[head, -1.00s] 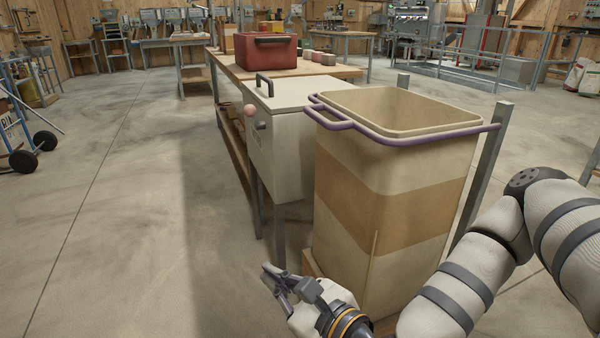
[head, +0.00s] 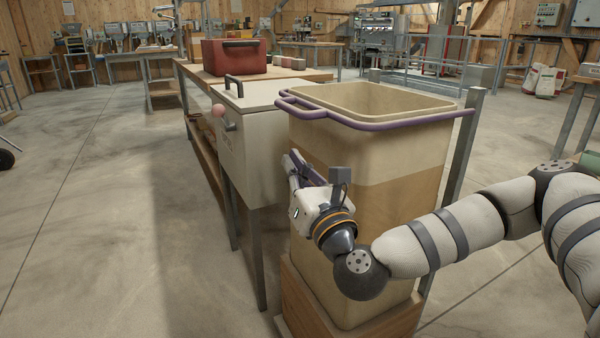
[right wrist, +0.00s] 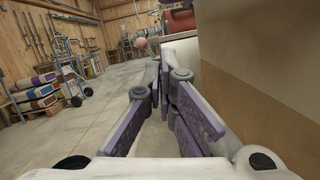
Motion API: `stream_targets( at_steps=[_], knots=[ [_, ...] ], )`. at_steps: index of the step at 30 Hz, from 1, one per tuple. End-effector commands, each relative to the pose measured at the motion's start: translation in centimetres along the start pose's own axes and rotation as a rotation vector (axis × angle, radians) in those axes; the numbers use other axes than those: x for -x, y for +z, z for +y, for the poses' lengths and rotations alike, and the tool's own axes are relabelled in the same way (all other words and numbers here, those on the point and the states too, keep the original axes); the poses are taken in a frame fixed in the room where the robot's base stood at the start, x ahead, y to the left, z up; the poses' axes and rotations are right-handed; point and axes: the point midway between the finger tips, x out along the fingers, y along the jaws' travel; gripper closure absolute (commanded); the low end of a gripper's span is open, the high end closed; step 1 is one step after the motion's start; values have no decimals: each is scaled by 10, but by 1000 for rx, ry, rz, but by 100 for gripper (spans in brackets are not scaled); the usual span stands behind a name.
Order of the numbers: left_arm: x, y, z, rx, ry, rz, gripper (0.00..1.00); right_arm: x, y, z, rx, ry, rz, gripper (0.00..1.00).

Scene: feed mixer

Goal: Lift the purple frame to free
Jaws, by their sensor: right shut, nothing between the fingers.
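The purple frame (head: 392,125) is a tube that runs around the top of a tall beige bin (head: 385,160), with a looped handle at its left end. The frame rests near the bin's rim, level with it. My right gripper (head: 290,156) is shut and empty, in front of the bin's left side and below the frame's handle. In the right wrist view its purple fingers (right wrist: 160,75) point forward, with the bin's tan wall (right wrist: 255,85) close on the right. The frame does not show in that view. My left gripper is in neither view.
A white cabinet (head: 255,150) with a black handle stands just left of the bin. A red box (head: 235,56) sits on the table behind. A grey post (head: 466,150) rises at the bin's right.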

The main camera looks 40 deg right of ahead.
Motion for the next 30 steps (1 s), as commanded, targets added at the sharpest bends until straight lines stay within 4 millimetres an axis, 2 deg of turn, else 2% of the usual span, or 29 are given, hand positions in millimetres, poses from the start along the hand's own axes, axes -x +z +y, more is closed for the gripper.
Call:
stream_targets(
  at_steps=[6, 9, 13, 30],
  knots=[
    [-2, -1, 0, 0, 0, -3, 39, -47, 0, 0, 0, -1, 0, 100],
    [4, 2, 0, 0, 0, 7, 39, -49, 22, 1, -3, 0, -3, 100],
    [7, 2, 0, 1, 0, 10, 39, -52, 35, 0, -1, 0, -1, 100],
    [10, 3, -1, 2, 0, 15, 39, -54, 45, 2, -16, -3, 0, 100]
  ],
)
